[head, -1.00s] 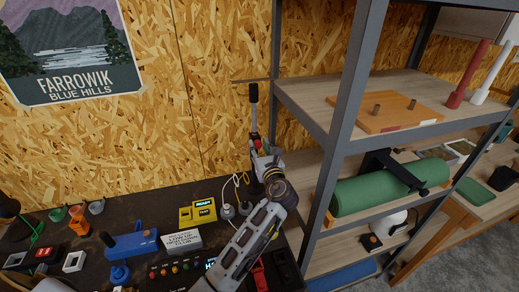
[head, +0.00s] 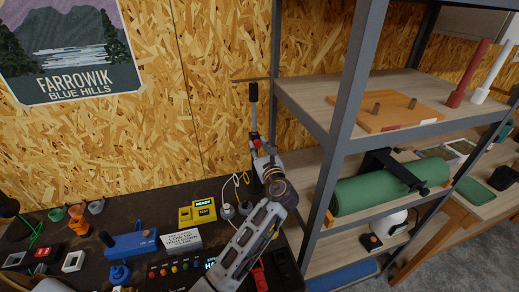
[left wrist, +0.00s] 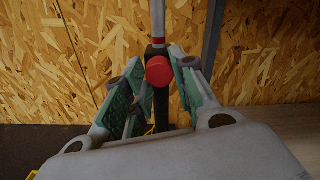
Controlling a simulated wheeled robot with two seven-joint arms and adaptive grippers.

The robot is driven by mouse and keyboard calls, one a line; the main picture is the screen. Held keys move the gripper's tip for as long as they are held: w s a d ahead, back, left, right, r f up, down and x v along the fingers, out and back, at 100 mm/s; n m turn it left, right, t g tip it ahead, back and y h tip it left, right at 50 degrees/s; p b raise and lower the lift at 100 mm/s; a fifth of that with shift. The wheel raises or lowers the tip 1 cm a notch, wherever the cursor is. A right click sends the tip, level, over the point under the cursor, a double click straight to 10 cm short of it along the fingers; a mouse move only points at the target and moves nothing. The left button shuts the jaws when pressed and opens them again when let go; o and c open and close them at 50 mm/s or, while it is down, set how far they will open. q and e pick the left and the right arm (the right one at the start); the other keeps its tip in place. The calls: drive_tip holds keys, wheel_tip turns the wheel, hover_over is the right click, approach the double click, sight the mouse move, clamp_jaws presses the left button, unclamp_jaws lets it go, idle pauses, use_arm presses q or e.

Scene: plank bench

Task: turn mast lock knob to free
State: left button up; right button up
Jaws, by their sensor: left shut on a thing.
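The mast (head: 254,118) stands upright against the wall, left of the shelf, with a black top and a red-and-white part lower down. The red mast lock knob (left wrist: 159,70) faces the camera in the left wrist view, in front of the dark post. My left gripper (head: 259,150) is at the knob's height. Its green-padded fingers (left wrist: 160,82) are on either side of the knob and shut on it, though the exact contact is hard to see. Any free or locked marking is not readable. My right gripper is not in view.
A metal shelf rack (head: 345,120) stands close to the right of my left arm, holding a green roll (head: 375,190). The dark bench (head: 140,218) on the left carries a yellow box (head: 198,213), a blue device (head: 132,245) and several small items. The chipboard wall is directly behind the mast.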

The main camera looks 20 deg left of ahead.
use_arm(q)
drive_tip(key=shift+n+b, duration=0.6)
drive_tip(key=shift+n, duration=1.4)
drive_tip(key=o, duration=1)
drive_tip(key=shift+o, duration=0.2)
drive_tip(key=shift+d, duration=0.1)
drive_tip(key=v, duration=1.2)
